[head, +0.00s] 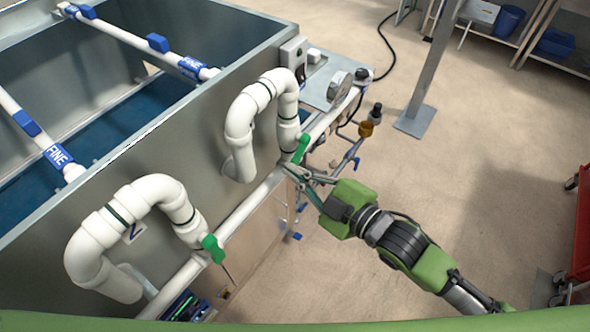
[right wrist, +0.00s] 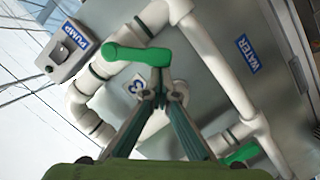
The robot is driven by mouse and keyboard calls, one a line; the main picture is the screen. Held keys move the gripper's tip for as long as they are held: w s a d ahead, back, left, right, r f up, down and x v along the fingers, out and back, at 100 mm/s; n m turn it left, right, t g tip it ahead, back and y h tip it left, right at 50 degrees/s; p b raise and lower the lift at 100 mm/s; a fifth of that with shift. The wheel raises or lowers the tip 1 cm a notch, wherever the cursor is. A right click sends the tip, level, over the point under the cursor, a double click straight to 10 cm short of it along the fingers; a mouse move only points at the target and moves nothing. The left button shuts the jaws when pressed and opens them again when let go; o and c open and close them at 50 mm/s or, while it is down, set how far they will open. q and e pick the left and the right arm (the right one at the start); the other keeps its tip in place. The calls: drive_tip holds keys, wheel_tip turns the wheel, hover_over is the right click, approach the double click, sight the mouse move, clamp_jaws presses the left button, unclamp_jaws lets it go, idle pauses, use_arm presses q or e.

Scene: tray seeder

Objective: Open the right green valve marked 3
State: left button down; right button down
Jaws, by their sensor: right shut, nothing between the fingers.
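The right green valve handle (head: 301,149) sits on the white pipe below the far pipe loop. My right gripper (head: 288,168) is at the pipe just below the handle. Its fingertips (right wrist: 161,94) are together near the handle's pivot end, with nothing between them. Whether they touch the handle is unclear. My left gripper is out of view.
Another green valve (head: 213,249) is on the nearer pipe loop, beside the label 2 (head: 133,232). The metal tank (head: 215,110) stands behind the pipes. A PUMP switch box (right wrist: 66,50) shows near the handle.

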drive_tip(key=shift+w+d+f+n+t+b, duration=0.45)
drive_tip(key=shift+f+n+b, duration=0.3)
drive_tip(key=shift+n+b, duration=0.5)
drive_tip(key=shift+w+d+f+n+t+b, duration=0.3)
drive_tip(key=shift+w+f+n+b, duration=0.55)
drive_tip(key=shift+n, duration=0.65)
drive_tip(key=shift+w+d+f+n+t+b, duration=0.35)
drive_tip(key=shift+f+n+b, duration=0.3)
drive_tip(key=shift+n+b, duration=0.7)
drive_tip(key=shift+d, duration=0.1)
